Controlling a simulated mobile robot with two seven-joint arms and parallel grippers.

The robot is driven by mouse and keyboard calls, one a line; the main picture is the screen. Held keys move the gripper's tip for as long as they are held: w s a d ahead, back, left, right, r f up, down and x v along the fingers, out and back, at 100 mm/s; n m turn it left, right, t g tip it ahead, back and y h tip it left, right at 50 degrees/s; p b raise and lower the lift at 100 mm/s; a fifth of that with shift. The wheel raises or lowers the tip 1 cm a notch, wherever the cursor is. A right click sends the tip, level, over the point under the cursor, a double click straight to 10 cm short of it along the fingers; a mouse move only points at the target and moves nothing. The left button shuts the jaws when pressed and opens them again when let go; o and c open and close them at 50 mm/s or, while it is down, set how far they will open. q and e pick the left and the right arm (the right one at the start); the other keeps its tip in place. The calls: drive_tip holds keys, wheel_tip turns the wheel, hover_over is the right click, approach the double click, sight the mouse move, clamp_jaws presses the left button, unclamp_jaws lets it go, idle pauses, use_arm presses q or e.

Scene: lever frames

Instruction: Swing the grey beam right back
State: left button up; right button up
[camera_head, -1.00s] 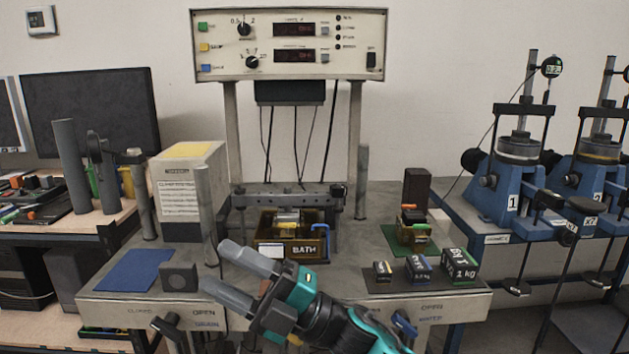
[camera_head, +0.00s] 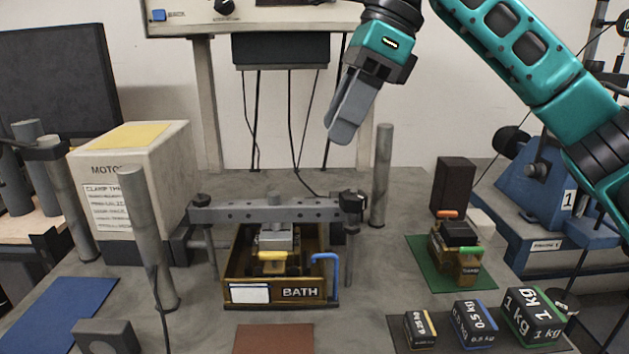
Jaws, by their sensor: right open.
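The grey beam (camera_head: 268,213) is a long bar with several holes. It lies level, crosswise above the back of the brown bath box (camera_head: 280,293), which is marked BATH. Its right end meets a dark clamp-like block (camera_head: 351,203); its left end is beside the motor box (camera_head: 135,185). My right gripper (camera_head: 343,128) hangs above and behind the beam's right part, fingers pointing down, empty and clear of the beam. The fingers overlap in this view, so the gap between them is hard to see. My left gripper is out of view.
A grey post (camera_head: 382,175) stands right of the beam and another (camera_head: 148,240) at front left. A carriage on a green mat (camera_head: 437,280) and several marked weights (camera_head: 533,317) are at right. A blue mat (camera_head: 55,315) lies at left. Cables hang behind the beam.

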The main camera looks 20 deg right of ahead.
sight(309, 203)
drive_tip(key=shift+h, duration=0.3)
drive_tip(key=x, duration=0.3)
drive_tip(key=b+x, duration=0.1)
drive_tip(key=x, duration=0.3)
drive_tip(key=d+b+x, duration=0.1)
drive_tip(key=x, duration=0.3)
drive_tip(key=shift+w+a+f, duration=0.15)
drive_tip(key=shift+w+f, duration=0.2)
drive_tip(key=shift+w, duration=0.1)
drive_tip(key=shift+c, duration=0.5)
clamp_jaws()
